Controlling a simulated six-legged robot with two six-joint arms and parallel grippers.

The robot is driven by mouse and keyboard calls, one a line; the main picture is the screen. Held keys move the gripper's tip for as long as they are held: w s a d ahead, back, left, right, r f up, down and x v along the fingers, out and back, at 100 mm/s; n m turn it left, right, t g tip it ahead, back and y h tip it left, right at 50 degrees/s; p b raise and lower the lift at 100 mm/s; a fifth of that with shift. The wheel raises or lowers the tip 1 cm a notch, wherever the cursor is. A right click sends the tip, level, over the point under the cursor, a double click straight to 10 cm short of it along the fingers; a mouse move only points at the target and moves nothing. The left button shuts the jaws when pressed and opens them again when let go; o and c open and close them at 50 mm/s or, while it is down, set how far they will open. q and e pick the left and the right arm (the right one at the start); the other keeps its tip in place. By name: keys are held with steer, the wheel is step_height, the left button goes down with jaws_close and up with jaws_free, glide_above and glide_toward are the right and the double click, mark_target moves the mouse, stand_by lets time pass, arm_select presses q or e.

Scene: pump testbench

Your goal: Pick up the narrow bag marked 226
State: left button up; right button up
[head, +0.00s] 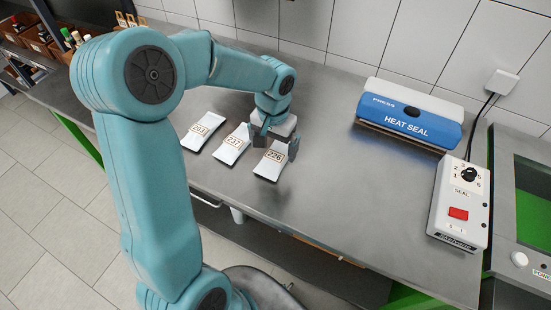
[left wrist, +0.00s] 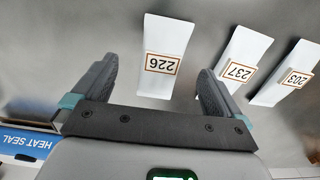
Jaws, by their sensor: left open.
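The narrow white bag marked 226 (head: 271,163) lies flat on the steel bench, rightmost of three bags in the head view. My left gripper (head: 275,147) is open above its far end, one finger toward each side. In the left wrist view the 226 bag (left wrist: 165,62) lies ahead between the lines of the two open fingers (left wrist: 160,75), its label upside down. I cannot tell how high the fingertips are above it. My right gripper does not show.
The bags marked 237 (head: 234,145) and 203 (head: 203,132) lie close by to the left. A blue and white heat sealer (head: 415,118) and a control box with a red switch (head: 460,205) stand to the right. The bench (head: 345,205) in front of them is clear.

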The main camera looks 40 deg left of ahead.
mark_target(272, 161)
arm_select(q)
steer(key=shift+s+f, duration=0.15)
steer(key=shift+f, duration=0.6)
steer(key=f, duration=0.3)
steer(key=f+p, duration=0.1)
steer(key=f, duration=0.1)
steer(key=shift+a+f, duration=0.2)
steer(key=shift+a, duration=0.1)
steer(key=c, duration=1.2)
steer(key=shift+c, duration=0.4)
steer(key=shift+r, duration=0.2)
